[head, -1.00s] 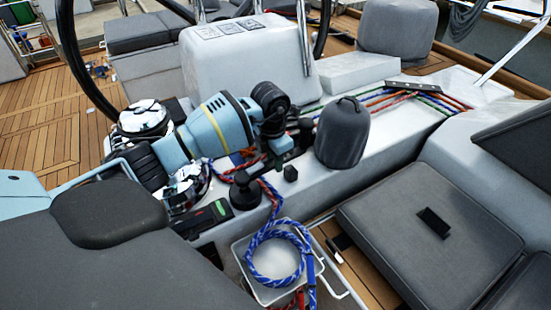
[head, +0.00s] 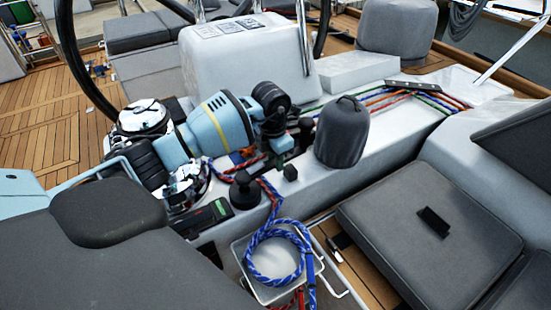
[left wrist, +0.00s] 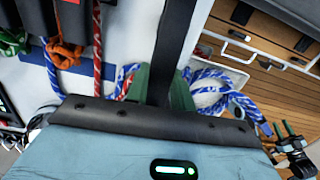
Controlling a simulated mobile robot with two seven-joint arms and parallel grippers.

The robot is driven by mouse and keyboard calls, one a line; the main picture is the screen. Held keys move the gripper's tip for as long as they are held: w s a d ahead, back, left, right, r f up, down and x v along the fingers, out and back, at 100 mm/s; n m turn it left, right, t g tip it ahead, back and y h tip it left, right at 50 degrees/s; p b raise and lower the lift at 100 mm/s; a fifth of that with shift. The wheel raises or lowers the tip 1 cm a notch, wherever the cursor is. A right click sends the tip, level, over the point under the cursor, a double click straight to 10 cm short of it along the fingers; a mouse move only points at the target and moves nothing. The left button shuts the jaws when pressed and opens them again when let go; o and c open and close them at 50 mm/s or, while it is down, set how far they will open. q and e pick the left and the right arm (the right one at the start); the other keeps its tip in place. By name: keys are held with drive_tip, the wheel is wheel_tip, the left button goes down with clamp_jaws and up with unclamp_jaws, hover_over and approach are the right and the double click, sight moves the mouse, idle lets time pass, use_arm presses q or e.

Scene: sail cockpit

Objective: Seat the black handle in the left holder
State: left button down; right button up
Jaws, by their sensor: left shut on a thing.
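My left gripper (head: 284,142) is over the console beside the blue and red ropes, at the end of my pale blue arm. In the left wrist view its green-padded fingers (left wrist: 165,92) are shut on the black handle (left wrist: 177,40). The handle is a long, straight dark bar that runs from the fingers to the top edge of that view. In the head view the handle is mostly hidden or blends with the dark gripper and fittings. I cannot pick out the left holder with certainty in either view.
A dark grey covered winch (head: 342,132) stands right of my gripper. A black knob-like fitting (head: 244,192) and chrome winches are at its left. A white tray (head: 246,258) with coiled blue rope (head: 258,262) is below. A grey seat cushion (head: 430,235) lies at the right.

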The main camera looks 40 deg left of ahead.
drive_tip(key=shift+w+r, duration=0.1)
drive_tip(key=shift+r, duration=0.05)
idle(0.3)
